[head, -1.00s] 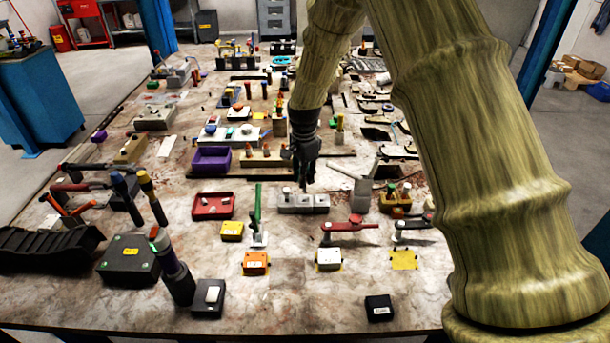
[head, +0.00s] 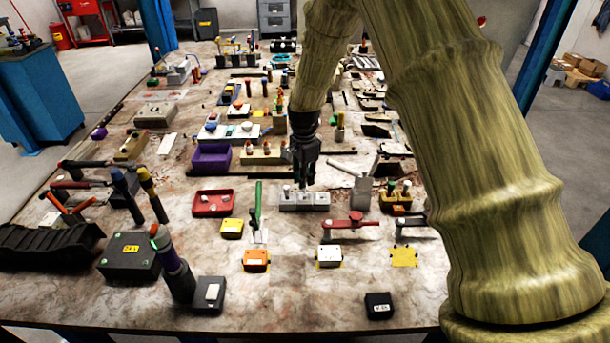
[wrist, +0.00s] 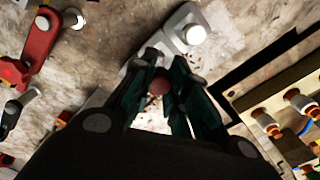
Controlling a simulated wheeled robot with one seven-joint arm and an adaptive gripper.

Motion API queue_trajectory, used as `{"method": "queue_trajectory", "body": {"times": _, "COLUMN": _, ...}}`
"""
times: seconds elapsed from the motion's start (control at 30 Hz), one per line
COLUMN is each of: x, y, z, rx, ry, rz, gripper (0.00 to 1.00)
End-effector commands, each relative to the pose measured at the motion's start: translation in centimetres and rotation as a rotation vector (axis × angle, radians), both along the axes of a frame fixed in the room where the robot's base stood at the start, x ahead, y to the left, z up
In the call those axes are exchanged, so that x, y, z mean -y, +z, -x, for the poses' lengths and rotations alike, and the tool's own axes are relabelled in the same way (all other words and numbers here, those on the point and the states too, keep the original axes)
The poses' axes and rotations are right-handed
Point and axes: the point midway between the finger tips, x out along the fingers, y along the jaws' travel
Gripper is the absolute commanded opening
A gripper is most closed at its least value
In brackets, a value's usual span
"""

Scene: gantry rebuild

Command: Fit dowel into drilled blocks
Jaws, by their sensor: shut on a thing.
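A row of light grey drilled blocks (head: 316,203) sits on the worktable, with a white-topped peg (head: 286,192) upright in its left part. In the wrist view a grey block (wrist: 172,38) shows beyond the fingertips, with a white-topped peg (wrist: 195,34) in it. My gripper (head: 304,180) points down over the middle of the blocks. In the wrist view its teal-lined fingers are shut on a dowel (wrist: 160,82) with a reddish-brown round end. The dowel's lower end and the hole beneath are hidden, so I cannot tell whether it has entered.
A red tray (head: 213,210) lies left of the blocks and a purple bin (head: 211,158) is behind it. A grey fixture with a lever (head: 361,195) and a brown block with pegs (head: 398,203) stand close on the right. A red lever (head: 349,221) lies in front.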

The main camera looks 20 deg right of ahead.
Motion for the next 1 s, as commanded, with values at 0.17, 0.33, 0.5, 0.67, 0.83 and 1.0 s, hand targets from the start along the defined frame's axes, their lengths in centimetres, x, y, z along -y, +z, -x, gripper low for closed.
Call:
{"method": "queue_trajectory", "body": {"times": 0.17, "x": 0.0, "y": -0.8, "z": 0.0, "rx": -0.001, "ry": 0.001, "rz": 0.000, "gripper": 0.00}}
{"method": "queue_trajectory", "body": {"times": 0.33, "x": 0.0, "y": -1.4, "z": 0.0, "rx": 0.000, "ry": 0.001, "rz": 0.000, "gripper": 0.00}}
{"method": "queue_trajectory", "body": {"times": 0.5, "x": 0.0, "y": -2.0, "z": 0.0, "rx": 0.001, "ry": 0.001, "rz": 0.001, "gripper": 0.00}}
{"method": "queue_trajectory", "body": {"times": 0.67, "x": 0.0, "y": -2.5, "z": 0.0, "rx": 0.001, "ry": 0.000, "rz": 0.000, "gripper": 0.00}}
{"method": "queue_trajectory", "body": {"times": 0.83, "x": 0.0, "y": -2.5, "z": 0.0, "rx": 0.001, "ry": 0.000, "rz": 0.000, "gripper": 0.00}}
{"method": "queue_trajectory", "body": {"times": 1.0, "x": 0.0, "y": -2.5, "z": 0.0, "rx": 0.001, "ry": 0.000, "rz": 0.000, "gripper": 0.00}}
